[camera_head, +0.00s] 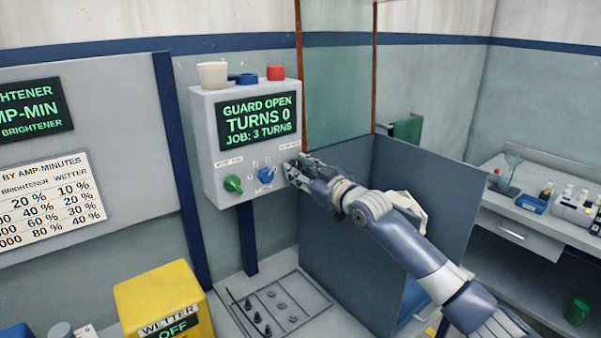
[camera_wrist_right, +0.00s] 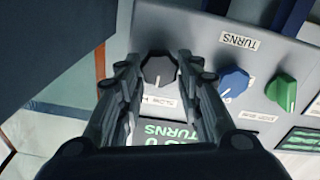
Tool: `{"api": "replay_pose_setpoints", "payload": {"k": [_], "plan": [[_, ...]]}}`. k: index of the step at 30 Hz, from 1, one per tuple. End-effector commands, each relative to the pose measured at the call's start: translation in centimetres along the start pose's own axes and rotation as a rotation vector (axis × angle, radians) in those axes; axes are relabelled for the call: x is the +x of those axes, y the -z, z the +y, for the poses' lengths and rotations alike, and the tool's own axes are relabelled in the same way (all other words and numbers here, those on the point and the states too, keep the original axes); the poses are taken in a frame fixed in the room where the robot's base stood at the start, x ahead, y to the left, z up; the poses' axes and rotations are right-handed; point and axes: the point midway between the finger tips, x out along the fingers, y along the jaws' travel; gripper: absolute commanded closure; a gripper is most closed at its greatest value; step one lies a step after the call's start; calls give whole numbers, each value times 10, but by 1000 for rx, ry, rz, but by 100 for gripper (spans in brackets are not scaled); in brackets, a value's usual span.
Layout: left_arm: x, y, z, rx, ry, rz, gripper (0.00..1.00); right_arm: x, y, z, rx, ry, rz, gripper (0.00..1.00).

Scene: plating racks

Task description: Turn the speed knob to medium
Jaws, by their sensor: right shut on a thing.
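The speed knob (camera_wrist_right: 158,71) is dark grey and round, at the end of the control box's knob row. In the wrist view a label beside it reads "SLOW" in part; the rest is hidden. My right gripper (camera_head: 294,170) is at the box's lower right and covers the knob in the head view. In the wrist view its fingers (camera_wrist_right: 156,76) lie on both sides of the knob, shut on it. I cannot tell the knob's setting. The control box (camera_head: 204,135) has a screen (camera_head: 257,122) reading "GUARD OPEN, TURNS 0, JOB: 3 TURNS". My left gripper is not in view.
A blue knob (camera_head: 265,175) and a green knob (camera_head: 233,184) sit left of my gripper on the box. A white cup (camera_head: 212,75) and blue and red pieces stand on top. A grey-blue panel (camera_head: 432,205) stands close behind my right arm. A yellow wetter box (camera_head: 160,295) is below left.

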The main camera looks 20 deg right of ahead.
Motion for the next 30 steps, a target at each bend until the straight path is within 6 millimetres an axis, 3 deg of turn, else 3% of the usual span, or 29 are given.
{"api": "replay_pose_setpoints", "payload": {"k": [4, 5, 7, 8, 20, 30], "plan": [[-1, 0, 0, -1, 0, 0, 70, 0, 1, 0, 3, 0, 1, 91], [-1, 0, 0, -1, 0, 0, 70, 0, 1, 0, 3, 0, 1, 65], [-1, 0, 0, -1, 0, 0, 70, 0, 1, 0, 3, 0, 1, 49], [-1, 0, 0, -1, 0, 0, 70, 0, 1, 0, 3, 0, 1, 46], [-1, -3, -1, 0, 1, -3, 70, -3, 0, 0, 4, 0, 0, 46], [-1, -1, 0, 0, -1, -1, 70, -46, -2, 0, 3, 0, -2, 46]]}}
